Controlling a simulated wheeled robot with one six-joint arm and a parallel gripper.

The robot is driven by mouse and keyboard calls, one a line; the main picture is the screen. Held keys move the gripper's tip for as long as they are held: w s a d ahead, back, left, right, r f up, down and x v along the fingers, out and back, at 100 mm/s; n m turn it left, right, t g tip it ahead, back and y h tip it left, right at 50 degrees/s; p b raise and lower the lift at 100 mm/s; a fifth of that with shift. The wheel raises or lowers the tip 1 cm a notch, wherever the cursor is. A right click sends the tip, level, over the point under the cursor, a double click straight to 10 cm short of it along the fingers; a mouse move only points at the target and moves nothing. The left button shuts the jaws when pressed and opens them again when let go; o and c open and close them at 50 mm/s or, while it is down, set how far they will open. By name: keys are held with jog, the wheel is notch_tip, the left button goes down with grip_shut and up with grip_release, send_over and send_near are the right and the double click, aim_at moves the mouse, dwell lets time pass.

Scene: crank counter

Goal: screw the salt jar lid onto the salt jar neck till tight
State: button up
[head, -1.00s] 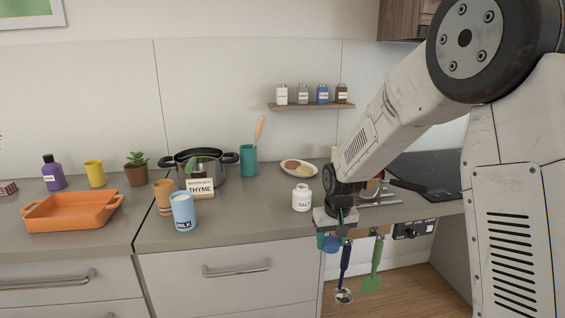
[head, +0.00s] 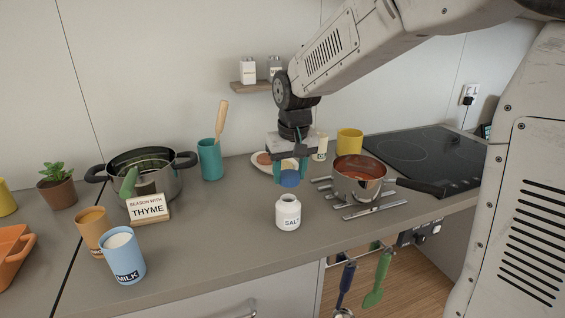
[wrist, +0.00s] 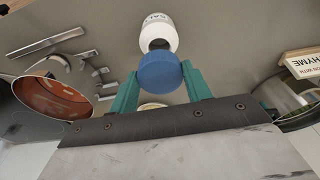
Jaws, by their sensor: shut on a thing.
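The white salt jar (head: 288,213) stands upright on the grey counter, labelled SALT, with its neck uncovered. It also shows in the wrist view (wrist: 157,30), just beyond the lid. My gripper (head: 290,178) points down with its teal fingers shut on the blue salt jar lid (head: 290,179). In the wrist view the lid (wrist: 160,72) sits between the fingertips and hides part of the jar's mouth. The lid is held above the jar neck, apart from it, with a small gap in the head view.
A saucepan (head: 360,178) of red sauce stands on a metal trivet (head: 375,209) to the right. A thyme sign (head: 148,208), a milk cup (head: 122,255) and a black pot (head: 145,172) stand left. The counter in front of the jar is clear.

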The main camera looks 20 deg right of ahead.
aim_at(290, 178)
jog(key=shift+w, duration=0.1)
jog(key=shift+f, duration=2.1)
jog(key=shift+f, duration=0.9)
